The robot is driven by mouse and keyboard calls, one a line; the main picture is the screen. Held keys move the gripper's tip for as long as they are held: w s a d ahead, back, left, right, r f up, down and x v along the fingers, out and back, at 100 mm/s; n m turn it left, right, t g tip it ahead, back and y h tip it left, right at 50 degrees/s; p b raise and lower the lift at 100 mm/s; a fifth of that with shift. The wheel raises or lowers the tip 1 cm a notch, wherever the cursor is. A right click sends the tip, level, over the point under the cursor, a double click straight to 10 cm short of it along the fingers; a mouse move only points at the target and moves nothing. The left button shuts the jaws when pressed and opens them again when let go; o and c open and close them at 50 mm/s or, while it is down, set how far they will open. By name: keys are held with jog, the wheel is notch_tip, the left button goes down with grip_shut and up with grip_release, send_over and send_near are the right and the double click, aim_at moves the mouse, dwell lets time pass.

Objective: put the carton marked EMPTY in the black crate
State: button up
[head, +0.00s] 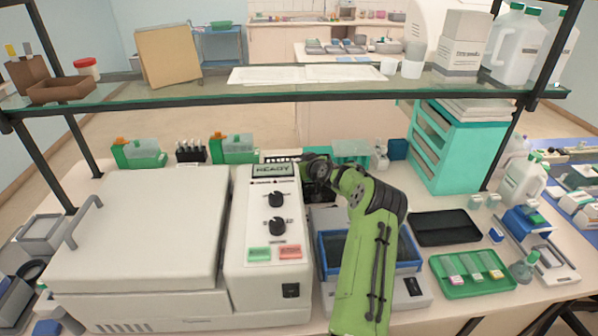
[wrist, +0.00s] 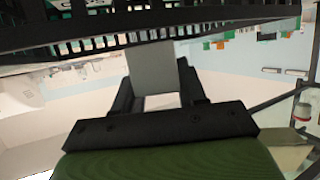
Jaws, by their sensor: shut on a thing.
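My gripper (wrist: 157,90) is shut on a plain pale grey, box-like thing (wrist: 151,65), seen between its two dark fingers in the wrist view. No marking shows on its visible face, so I cannot tell if it is the carton marked EMPTY. A black lattice-walled thing (wrist: 225,20), perhaps the black crate, crosses the top of the wrist view. I cannot tell if the held thing is inside or outside it. In the head view my arm reaches to the back of the bench, just right of the white machine's control panel, and hides what is held.
The white machine (head: 140,235) with its READY display fills the left of the bench. A blue-rimmed basin (head: 334,262) lies behind my arm. Right of it are a flat black tray (head: 445,240), a green slide tray (head: 445,290) and teal drawers (head: 465,150). A glass shelf (head: 200,97) spans overhead.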

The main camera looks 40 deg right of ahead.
notch_tip(320, 180, down, 4)
jog(key=shift+w+r, duration=0.1)
jog(key=shift+r, duration=0.1)
